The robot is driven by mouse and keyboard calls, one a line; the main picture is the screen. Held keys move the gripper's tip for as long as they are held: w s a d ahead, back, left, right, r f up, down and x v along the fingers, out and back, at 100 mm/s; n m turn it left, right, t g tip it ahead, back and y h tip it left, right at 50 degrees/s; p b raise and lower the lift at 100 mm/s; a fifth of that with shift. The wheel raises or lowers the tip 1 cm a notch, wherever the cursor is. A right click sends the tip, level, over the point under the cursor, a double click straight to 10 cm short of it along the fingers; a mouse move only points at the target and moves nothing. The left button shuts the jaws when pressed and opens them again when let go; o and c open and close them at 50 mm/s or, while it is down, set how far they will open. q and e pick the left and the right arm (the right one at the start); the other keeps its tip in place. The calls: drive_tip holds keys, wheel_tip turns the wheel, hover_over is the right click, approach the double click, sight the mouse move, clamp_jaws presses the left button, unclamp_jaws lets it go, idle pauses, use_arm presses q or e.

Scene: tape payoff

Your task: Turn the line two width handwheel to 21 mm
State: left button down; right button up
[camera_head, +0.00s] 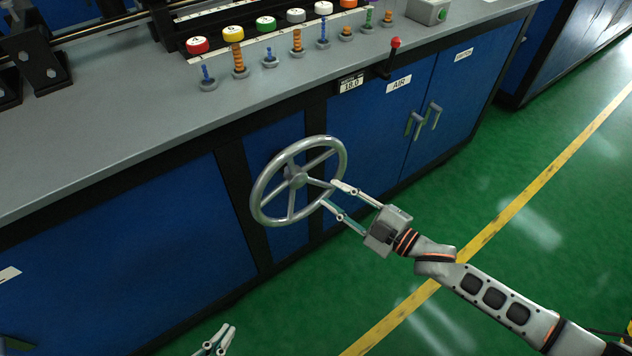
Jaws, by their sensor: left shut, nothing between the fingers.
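The grey spoked handwheel (257,196) stands upright on the front of the blue cabinet. A small display above it (351,84) reads 18.0. My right gripper (328,193) is at the right side of the wheel. Its two fingers are spread apart, one above the other, with their tips at the rim near the end of a spoke. I cannot tell whether they touch the wheel. My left gripper (222,338) is shut and empty, low at the bottom edge of the view, well away from the wheel.
A red-knobbed lever (393,52) sticks out by the AIR label (399,84), right of the wheel. Cabinet door handles (424,121) are further right. Coloured caps and spools stand on the grey bench top (130,118). Green floor with a yellow line (490,241) is open.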

sight(316, 183)
drive_tip(key=b+x, duration=0.1)
drive_tip(key=x, duration=0.5)
drive_tip(key=shift+a+f, duration=0.1)
drive_tip(key=shift+f, duration=0.05)
drive_tip(key=shift+w+a, duration=0.4)
use_arm(q)
drive_tip(key=shift+w+d+r, duration=0.35)
drive_tip(key=shift+d+r, duration=0.15)
drive_tip(key=shift+d, duration=0.25)
use_arm(e)
clamp_jaws()
